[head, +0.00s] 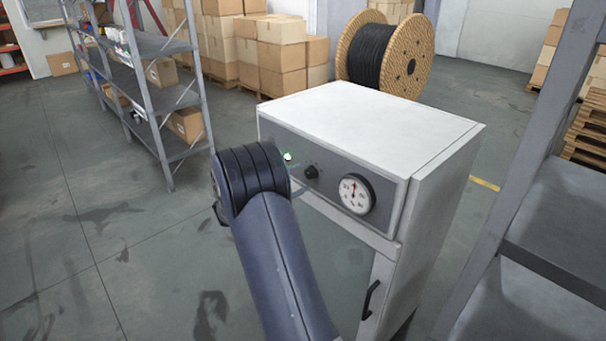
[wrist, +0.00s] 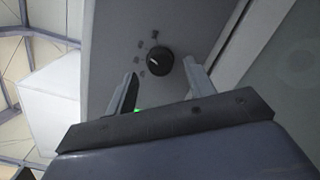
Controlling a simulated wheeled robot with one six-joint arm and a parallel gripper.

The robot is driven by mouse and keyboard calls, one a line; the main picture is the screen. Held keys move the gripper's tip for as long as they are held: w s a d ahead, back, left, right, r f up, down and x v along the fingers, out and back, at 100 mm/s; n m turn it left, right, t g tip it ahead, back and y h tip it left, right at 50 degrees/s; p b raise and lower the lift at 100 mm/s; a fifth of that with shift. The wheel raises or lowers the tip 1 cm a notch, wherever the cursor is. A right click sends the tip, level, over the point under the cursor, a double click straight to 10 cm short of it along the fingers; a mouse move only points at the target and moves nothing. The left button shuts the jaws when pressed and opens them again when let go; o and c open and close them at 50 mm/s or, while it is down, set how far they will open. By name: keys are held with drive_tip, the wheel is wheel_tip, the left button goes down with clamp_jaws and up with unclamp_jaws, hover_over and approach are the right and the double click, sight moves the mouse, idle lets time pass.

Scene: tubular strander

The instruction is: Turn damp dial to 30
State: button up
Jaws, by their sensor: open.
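The damp dial is most likely the small black knob (head: 311,172) on the grey front panel of the white cabinet (head: 370,120). In the wrist view the knob (wrist: 155,64) has a light pointer line and small dark marks around its left side. The marks are too small to read. My gripper (wrist: 160,82) is open in the wrist view, its two fingers apart and pointing at the panel. The knob lies ahead between the fingertips, and I see no clear contact. In the head view my arm hides the gripper.
A cabinet door handle (head: 370,299) is below. Grey shelving (head: 150,90) stands at left, another rack (head: 530,230) at right. A cable reel (head: 388,55) stands behind.

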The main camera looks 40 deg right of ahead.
sight(310, 173)
drive_tip(key=shift+d, duration=1.2)
drive_tip(key=shift+c, duration=0.5)
drive_tip(key=c, duration=0.9)
drive_tip(key=shift+o, duration=0.2)
drive_tip(key=shift+n, duration=0.3)
drive_tip(key=n, duration=0.3)
drive_tip(key=shift+n, duration=0.3)
drive_tip(key=shift+n+h+p, duration=0.3)
drive_tip(key=shift+n+p, duration=0.3)
drive_tip(key=shift+n, duration=1.2)
drive_tip(key=shift+f, duration=0.1)
